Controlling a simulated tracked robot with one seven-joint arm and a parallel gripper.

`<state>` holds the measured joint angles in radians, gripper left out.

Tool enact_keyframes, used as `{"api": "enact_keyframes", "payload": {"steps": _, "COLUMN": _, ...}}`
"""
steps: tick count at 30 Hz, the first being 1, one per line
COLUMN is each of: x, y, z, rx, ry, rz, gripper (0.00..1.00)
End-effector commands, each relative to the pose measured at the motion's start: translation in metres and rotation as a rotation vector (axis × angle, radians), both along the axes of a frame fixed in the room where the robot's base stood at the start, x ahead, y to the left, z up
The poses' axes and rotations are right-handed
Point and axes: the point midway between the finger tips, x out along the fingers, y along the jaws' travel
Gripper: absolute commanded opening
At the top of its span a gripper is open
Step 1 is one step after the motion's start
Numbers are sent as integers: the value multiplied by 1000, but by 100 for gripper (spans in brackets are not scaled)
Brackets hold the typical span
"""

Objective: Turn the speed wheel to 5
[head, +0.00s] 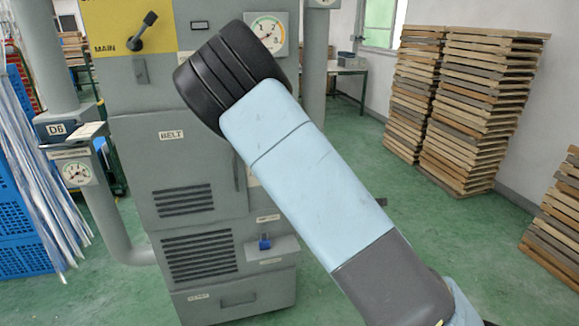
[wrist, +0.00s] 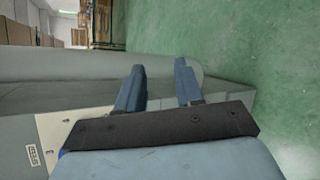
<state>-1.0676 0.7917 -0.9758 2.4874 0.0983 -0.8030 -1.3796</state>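I cannot make out the speed wheel in either view; my arm covers part of the grey machine (head: 190,150) in the head view. In the wrist view my gripper (wrist: 159,68) has two blue fingers standing apart with nothing between them, so it is open. Beyond the fingers is a plain grey surface and green floor. A pale panel with a small label (wrist: 33,157) lies at the lower left of the wrist view; the label is too small to read for certain. My gripper is hidden in the head view.
The machine bears a MAIN lever (head: 141,33), a round gauge (head: 268,34), a BELT label (head: 172,135) and a small blue control (head: 265,243) low down. A second gauge (head: 74,173) is at left. Stacked boards (head: 475,110) stand at right. Green floor between is clear.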

Motion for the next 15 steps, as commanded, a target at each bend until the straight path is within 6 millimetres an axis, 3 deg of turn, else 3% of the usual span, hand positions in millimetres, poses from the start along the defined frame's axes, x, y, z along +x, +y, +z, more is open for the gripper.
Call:
{"api": "enact_keyframes", "payload": {"steps": 8, "x": 12, "y": 46, "z": 18, "rx": -389, "ry": -162, "rz": 280, "gripper": 36}}
{"api": "enact_keyframes", "payload": {"steps": 15, "x": 10, "y": 103, "z": 42, "rx": -714, "ry": -333, "rz": 521, "gripper": 36}}
